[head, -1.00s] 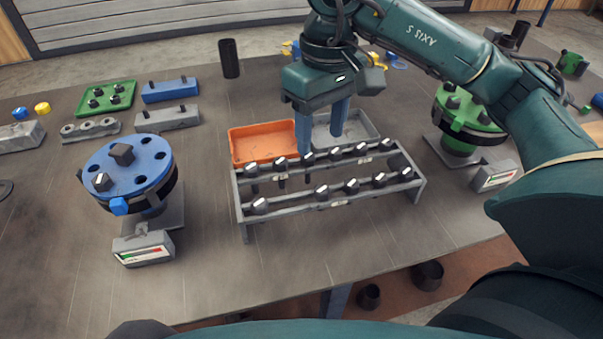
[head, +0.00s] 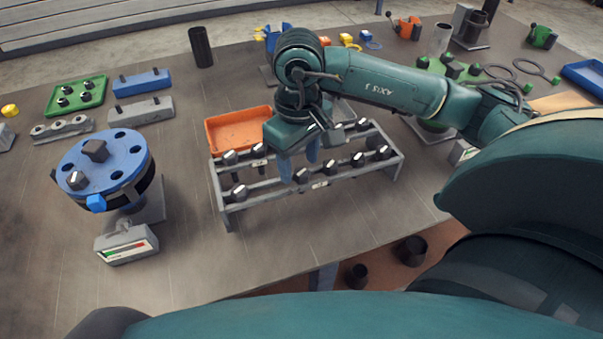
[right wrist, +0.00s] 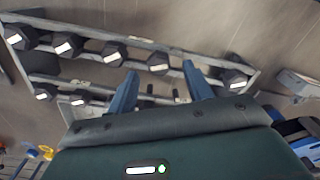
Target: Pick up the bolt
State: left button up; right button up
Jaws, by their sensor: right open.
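Several dark hex-headed bolts with pale tops stand in two rows in a grey rack. One front-row bolt (head: 301,176) is close to my right gripper (head: 299,171). The gripper is open, with its two blue fingers pointing down over the rack. In the right wrist view, a bolt head (right wrist: 157,63) appears between the fingertips of the gripper (right wrist: 160,68); nothing is gripped. The gripper body hides part of the back row. My left gripper is not in view.
The grey rack (head: 226,209) stands near the table's front edge. An orange tray (head: 237,128) is behind it. A blue flanged pipe (head: 128,150) with a gauge box (head: 127,245) is to the left. A green flange (head: 440,70) is at the back right.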

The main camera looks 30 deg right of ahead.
jog(key=shift+f, duration=0.65)
jog(key=shift+c, duration=0.4)
grip_shut()
